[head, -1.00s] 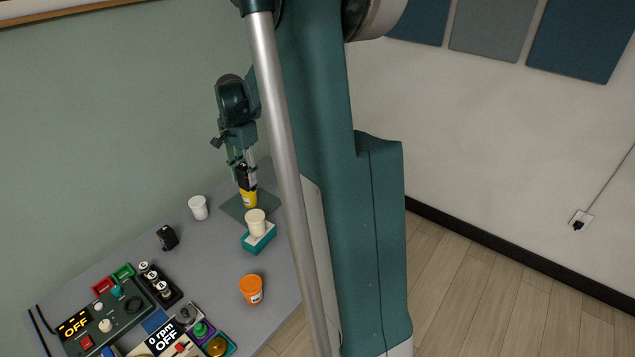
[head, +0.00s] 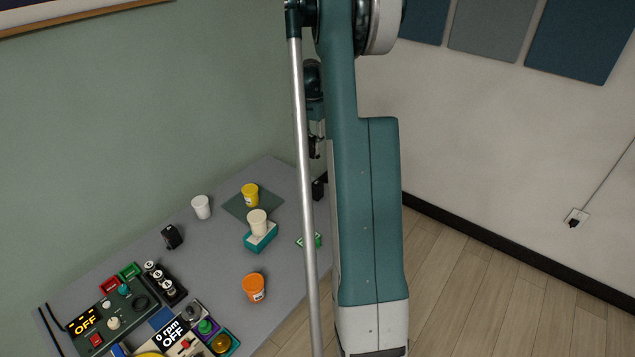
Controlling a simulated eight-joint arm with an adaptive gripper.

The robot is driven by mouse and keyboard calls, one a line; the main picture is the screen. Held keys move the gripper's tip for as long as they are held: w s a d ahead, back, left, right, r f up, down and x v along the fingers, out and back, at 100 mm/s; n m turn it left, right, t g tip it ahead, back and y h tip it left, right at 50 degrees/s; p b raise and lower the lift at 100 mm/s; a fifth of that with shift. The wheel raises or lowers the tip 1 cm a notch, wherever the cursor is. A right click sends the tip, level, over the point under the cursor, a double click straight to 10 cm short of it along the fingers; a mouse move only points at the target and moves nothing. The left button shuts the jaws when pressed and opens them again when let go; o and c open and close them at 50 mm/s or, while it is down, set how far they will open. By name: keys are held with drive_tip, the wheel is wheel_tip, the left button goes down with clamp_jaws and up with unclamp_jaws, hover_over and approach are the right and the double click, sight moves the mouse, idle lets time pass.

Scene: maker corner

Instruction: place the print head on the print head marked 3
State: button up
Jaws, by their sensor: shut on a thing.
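My gripper (head: 315,147) is raised above the table's far right corner, partly behind my own arm and a silver pole. It is shut on a small dark thing, apparently the print head, which I can barely make out. A black block (head: 318,188) shows below the gripper, partly hidden by the pole, with a gap between them. A similar black block (head: 172,237) stands on the left part of the table. Either may be a print head. No mark 3 is readable on them.
A yellow cup (head: 250,194) stands on a dark mat (head: 235,206). A cream cup (head: 257,222) sits on a teal block (head: 261,239). A white cup (head: 201,207), an orange cup (head: 254,289) and a green item (head: 312,240) stand apart. Control boxes (head: 125,310) fill the front left.

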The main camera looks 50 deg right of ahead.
drive_tip(key=shift+s+d, duration=0.2)
drive_tip(key=shift+d, duration=0.3)
drive_tip(key=shift+s+d, duration=0.15)
drive_tip(key=shift+d, duration=0.35)
wheel_tip(320, 180, down, 5)
drive_tip(key=shift+r, duration=0.2)
drive_tip(key=shift+f, duration=0.3)
hover_over(316, 182)
drive_tip(key=shift+s+f, duration=0.15)
drive_tip(key=shift+f, duration=3)
drive_tip(key=shift+f, duration=0.1)
drive_tip(key=shift+f, duration=1.75)
drive_tip(key=shift+f, duration=0.15)
